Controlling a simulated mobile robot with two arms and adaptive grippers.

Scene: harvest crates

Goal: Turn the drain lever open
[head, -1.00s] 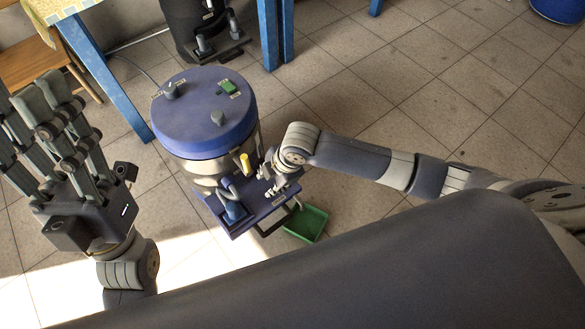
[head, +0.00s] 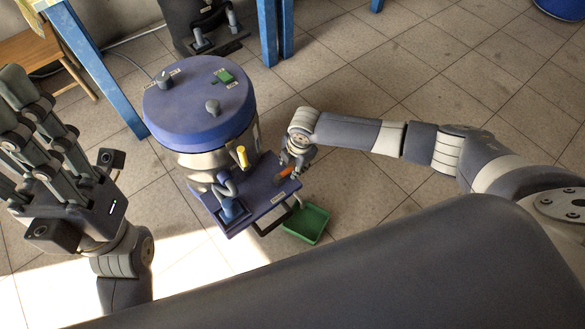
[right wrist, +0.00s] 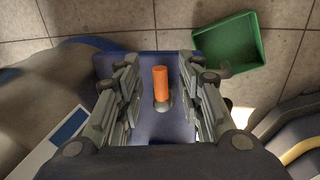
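An orange-handled lever (head: 284,175) sits on the blue platform (head: 262,203) of the machine, near its right edge; it looks like the drain lever, but its label is unreadable. In the right wrist view the orange handle (right wrist: 161,84) stands between the two finger sides of my right gripper (right wrist: 160,75), with a gap on each side. In the head view my right gripper (head: 293,165) is right at the lever, partly hiding it. It is open. My left gripper (head: 45,125) is open and empty at the left, away from the machine.
The machine's round blue lid (head: 200,100) carries dark knobs and a green switch (head: 225,75). A yellow handle (head: 241,156) and a grey-blue tap (head: 229,193) stand on its front. A green tray (head: 307,224) lies on the floor beside the platform.

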